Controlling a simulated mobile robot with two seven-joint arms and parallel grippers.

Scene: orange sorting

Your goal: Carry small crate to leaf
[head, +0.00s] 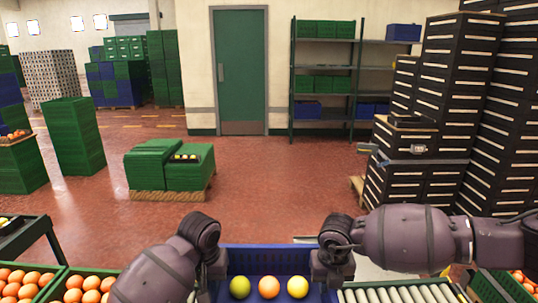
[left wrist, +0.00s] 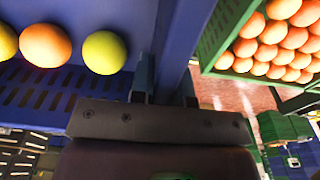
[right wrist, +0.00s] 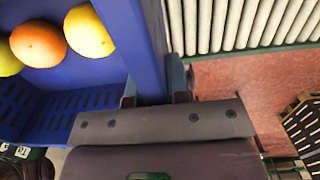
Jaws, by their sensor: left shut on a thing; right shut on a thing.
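The small blue crate (head: 262,257) is at the bottom centre of the head view, between my two grippers. It holds a green-yellow fruit (head: 240,287), an orange (head: 269,287) and a yellow fruit (head: 297,287) in a row. My left gripper (head: 214,266) is shut on the crate's left wall, which the left wrist view shows between the fingers (left wrist: 165,82). My right gripper (head: 328,268) is shut on the right wall, seen between the fingers in the right wrist view (right wrist: 156,84). I cannot pick out the leaf for sure.
A roller conveyor (head: 400,292) lies right of the crate. Green crates of oranges (head: 78,290) stand at the left. Ahead is open red floor (head: 280,190), with a low pallet of green crates (head: 170,168) and tall stacks of black crates (head: 430,120) at the right.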

